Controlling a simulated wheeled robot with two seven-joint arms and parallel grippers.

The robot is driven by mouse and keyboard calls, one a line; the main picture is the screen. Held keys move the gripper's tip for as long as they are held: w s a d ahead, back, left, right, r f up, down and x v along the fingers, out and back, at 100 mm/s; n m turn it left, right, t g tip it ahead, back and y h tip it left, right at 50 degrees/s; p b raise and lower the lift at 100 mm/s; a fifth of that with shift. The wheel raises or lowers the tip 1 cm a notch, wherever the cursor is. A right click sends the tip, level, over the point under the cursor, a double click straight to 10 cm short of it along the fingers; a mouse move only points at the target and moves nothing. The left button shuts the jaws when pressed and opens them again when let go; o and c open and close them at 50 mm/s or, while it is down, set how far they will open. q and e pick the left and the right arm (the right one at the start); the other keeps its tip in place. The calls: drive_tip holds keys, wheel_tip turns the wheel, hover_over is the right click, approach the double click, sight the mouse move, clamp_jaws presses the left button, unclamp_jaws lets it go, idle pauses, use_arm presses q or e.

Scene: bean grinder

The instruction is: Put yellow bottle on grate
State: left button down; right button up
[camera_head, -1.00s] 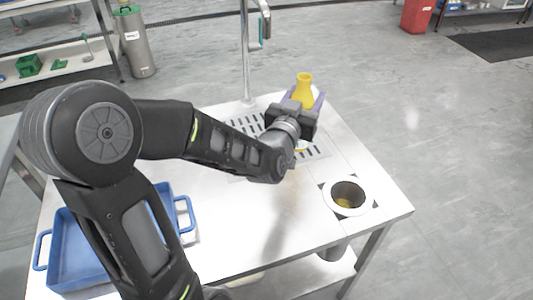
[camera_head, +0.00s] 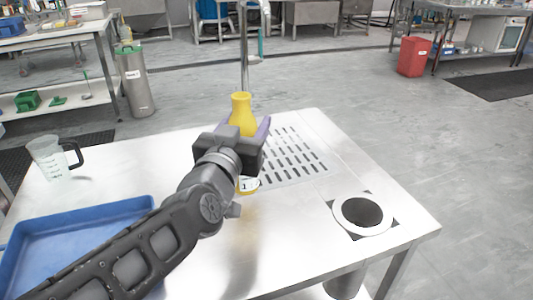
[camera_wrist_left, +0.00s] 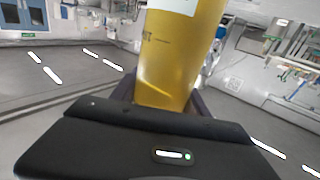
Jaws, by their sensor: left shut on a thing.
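The yellow bottle (camera_head: 242,113) is upright in my left gripper (camera_head: 249,134), whose purple fingers close around it. Its lower part, with a white label marked 1, shows below the gripper. The bottle also fills the upper middle of the left wrist view (camera_wrist_left: 178,60). The slotted grate (camera_head: 300,158) is set in the metal table, just right of and behind the bottle in the head view. The gripper and bottle cover its left part. I cannot tell whether the bottle's base touches the table. My right gripper is not in view.
A blue tray (camera_head: 127,208) lies at the table's left front, partly under my arm. A clear jug (camera_head: 50,158) stands at the back left. A round hole with a white rim (camera_head: 344,222) is at the right. A faucet (camera_head: 244,50) rises behind the grate.

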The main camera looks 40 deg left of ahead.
use_arm(q)
drive_tip(key=shift+w+a+r+p, duration=0.15)
drive_tip(key=shift+w+r+p, duration=0.1)
drive_tip(key=shift+w+p, duration=0.25)
drive_tip(key=p+x, duration=0.1)
drive_tip(key=x, duration=1.5)
drive_tip(key=shift+a, duration=0.15)
drive_tip(key=shift+f, duration=0.15)
drive_tip(key=shift+w+a+f+b, duration=0.1)
drive_tip(key=shift+f+b, duration=0.15)
drive_tip(key=shift+f, duration=0.35)
drive_tip(key=shift+w+d+f+b, duration=0.1)
drive_tip(key=shift+w+f+b, duration=0.1)
drive_tip(key=shift+f, duration=0.35)
drive_tip(key=shift+w+a+f+b, duration=0.1)
drive_tip(key=shift+f+b, duration=0.15)
drive_tip(key=shift+f, duration=0.35)
